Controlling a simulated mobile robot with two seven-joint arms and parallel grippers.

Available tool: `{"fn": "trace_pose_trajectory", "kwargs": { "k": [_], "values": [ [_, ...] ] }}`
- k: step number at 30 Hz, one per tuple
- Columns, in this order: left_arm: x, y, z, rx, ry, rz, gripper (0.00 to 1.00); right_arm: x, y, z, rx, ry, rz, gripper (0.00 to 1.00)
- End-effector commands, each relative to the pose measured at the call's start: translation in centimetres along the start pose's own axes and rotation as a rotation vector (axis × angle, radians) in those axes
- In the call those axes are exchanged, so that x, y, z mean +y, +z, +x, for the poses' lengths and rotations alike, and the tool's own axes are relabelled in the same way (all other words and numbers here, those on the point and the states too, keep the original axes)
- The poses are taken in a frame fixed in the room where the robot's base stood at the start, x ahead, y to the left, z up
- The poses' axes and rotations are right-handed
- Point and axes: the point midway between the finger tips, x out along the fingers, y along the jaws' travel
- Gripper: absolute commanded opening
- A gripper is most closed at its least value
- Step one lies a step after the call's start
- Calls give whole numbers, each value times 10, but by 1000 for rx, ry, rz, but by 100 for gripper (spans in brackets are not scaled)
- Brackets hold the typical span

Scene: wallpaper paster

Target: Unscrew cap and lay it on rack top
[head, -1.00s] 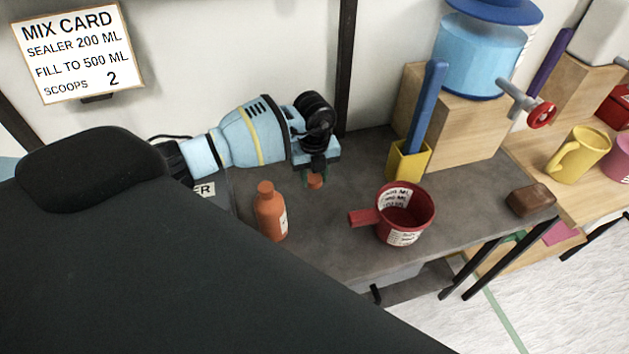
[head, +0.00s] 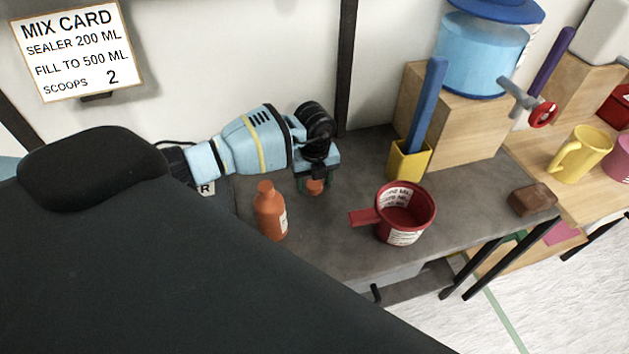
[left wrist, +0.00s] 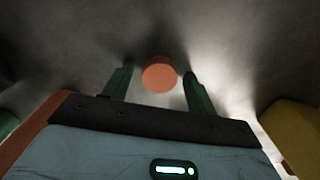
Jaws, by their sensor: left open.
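An orange cap (head: 315,187) shows as a small round piece at the grey top, under my left gripper (head: 314,184). In the left wrist view the cap (left wrist: 159,76) is between the two green fingers of the gripper (left wrist: 158,78), closer to the right one. The fingers are open around it, and I cannot tell whether one touches it. An orange bottle (head: 270,213) with a pale label stands upright on the grey top (head: 330,250), left of the gripper. My right gripper is not in view.
A red measuring cup (head: 404,215) stands right of the gripper, its handle pointing left. A yellow holder (head: 409,160) with a blue stick is behind it. A brown block (head: 532,199) lies at the right end. A mix card (head: 78,52) hangs on the wall.

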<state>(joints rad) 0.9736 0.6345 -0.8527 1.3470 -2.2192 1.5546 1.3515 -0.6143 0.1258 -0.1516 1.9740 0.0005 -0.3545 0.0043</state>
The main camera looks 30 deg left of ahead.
Motion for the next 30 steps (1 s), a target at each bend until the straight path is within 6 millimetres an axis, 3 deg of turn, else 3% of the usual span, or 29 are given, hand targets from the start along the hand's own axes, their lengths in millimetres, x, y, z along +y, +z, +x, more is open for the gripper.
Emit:
{"fn": "trace_pose_trajectory", "kwargs": {
  "k": [7,21,30],
  "values": [
    [-1,1,-19,-3,-4,0,58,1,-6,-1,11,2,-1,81],
    [0,0,-106,-2,-3,0,58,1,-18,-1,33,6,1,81],
    [0,0,-124,0,0,0,58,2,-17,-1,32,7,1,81]
  ]
}}
